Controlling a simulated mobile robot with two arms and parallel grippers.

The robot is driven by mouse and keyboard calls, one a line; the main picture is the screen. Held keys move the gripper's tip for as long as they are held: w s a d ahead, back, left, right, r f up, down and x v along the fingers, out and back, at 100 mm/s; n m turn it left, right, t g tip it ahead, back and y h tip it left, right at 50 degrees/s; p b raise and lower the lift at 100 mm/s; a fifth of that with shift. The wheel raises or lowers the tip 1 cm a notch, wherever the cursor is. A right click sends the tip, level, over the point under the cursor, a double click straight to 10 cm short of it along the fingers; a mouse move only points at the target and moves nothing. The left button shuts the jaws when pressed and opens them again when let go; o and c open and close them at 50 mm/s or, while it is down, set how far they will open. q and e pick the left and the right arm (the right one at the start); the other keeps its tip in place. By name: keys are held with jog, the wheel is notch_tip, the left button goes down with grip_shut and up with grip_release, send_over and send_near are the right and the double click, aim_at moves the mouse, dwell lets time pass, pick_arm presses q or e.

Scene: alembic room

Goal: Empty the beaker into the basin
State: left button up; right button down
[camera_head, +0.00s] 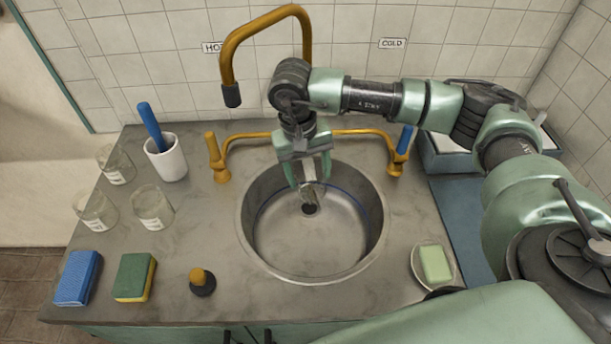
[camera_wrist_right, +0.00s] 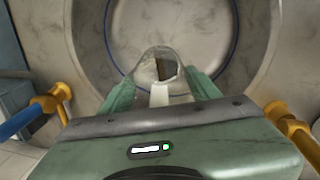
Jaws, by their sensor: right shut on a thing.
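The round metal basin (camera_head: 285,245) is sunk into the grey counter, with a dark drain at its bottom and a blue line around its wall. My right gripper (camera_head: 311,187) is over the back part of the basin, pointing down, shut on a small glass beaker (camera_head: 318,192). In the right wrist view the beaker (camera_wrist_right: 160,65) sits between the green fingers, its round mouth showing and a white label on its side. It looks tilted over the basin (camera_wrist_right: 250,50). I cannot tell whether any liquid is in it. My left gripper is not in view.
Several glass beakers (camera_head: 152,207) and a white cup (camera_head: 167,158) with a blue handle stand at the left. A blue sponge (camera_head: 78,278), a green sponge (camera_head: 134,277) and a stopper (camera_head: 202,282) lie in front. A brass tap (camera_head: 229,60) rises behind; a soap dish (camera_head: 449,282) lies right.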

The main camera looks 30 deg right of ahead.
jog(key=t+b, duration=0.1)
jog(key=b, duration=0.1)
jog(key=d+t+h+b, duration=0.1)
jog(key=b, duration=0.1)
jog(key=shift+f, duration=0.35)
jog(key=shift+d+r+t+b, duration=0.1)
jog(key=shift+r+t+b, duration=0.1)
jog(key=shift+t+b, duration=0.4)
jog(key=shift+r, duration=0.1)
jog(key=t+h+b, duration=0.1)
jog(key=t+b, duration=0.1)
jog(key=b, duration=0.3)
jog(key=shift+w+h+b, duration=0.1)
jog(key=shift+h+b, duration=0.3)
jog(key=shift+b, duration=0.3)
jog(key=shift+r+t, duration=0.15)
jog(key=shift+t, duration=0.25)
jog(key=shift+r, duration=0.15)
